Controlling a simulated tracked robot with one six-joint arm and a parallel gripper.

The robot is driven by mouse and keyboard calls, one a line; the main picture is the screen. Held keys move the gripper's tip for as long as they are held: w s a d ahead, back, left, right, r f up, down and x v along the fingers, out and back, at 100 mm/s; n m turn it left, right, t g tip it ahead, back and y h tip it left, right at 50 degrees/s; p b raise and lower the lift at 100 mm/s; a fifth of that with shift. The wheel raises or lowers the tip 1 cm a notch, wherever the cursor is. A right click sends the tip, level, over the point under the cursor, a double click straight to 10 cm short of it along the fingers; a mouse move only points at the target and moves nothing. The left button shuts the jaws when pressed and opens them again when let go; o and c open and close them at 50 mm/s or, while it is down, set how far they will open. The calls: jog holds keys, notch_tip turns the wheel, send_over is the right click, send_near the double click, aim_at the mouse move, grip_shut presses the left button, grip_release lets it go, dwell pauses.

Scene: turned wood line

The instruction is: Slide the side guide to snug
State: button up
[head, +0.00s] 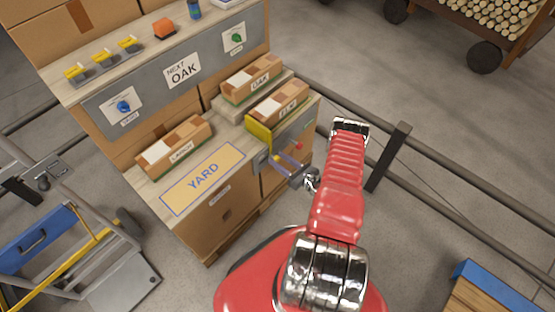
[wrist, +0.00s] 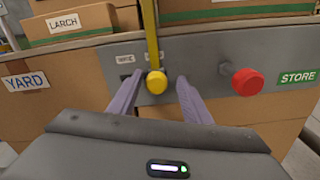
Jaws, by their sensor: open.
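The side guide (head: 257,131) is a yellow upright piece at the left end of a grey panel on the cardboard stand. In the wrist view its yellow bar (wrist: 151,30) runs down to a round yellow knob (wrist: 157,83). A dark slot shows beside the knob. My gripper (wrist: 160,78) is open, its two purple fingers on either side of the knob. In the head view my gripper (head: 281,160) is at the panel's front.
A red knob (wrist: 248,82) is right of the yellow one, near a green STORE label (wrist: 298,77). A rail (head: 440,200) runs at right.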

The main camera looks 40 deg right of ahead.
jog(key=s+d, duration=0.2)
jog(key=s, duration=1)
jog(key=shift+s+d, duration=0.15)
dwell(0.3)
